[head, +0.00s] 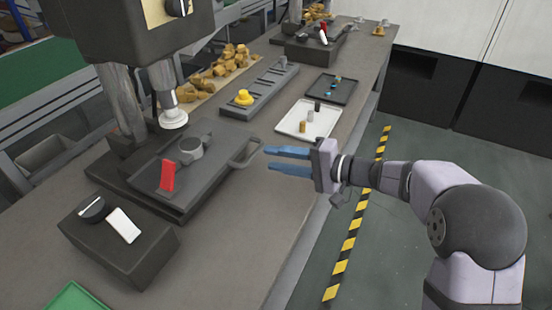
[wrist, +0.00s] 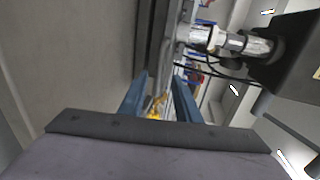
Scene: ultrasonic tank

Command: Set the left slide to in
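The slide nearer the picture's left is a dark flat plate (head: 215,172) with a loop handle (head: 245,153) at its right end. It lies on the base of a press, and a grey ring holder (head: 190,149) and a red lever (head: 167,176) stand on it. The ring holder is to the right of the press ram (head: 172,118), apparently not under it. My gripper (head: 267,159) is open and empty, its two blue fingers pointing left, just right of the handle with a small gap. In the wrist view, the open fingers (wrist: 160,78) show with nothing held between them.
A control box (head: 118,240) with a knob and white switch stands in front. A white tray (head: 292,118), a dark tray (head: 343,84) and a grey rack (head: 270,98) with a yellow part lie behind. Another station (head: 310,48) stands at the far end.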

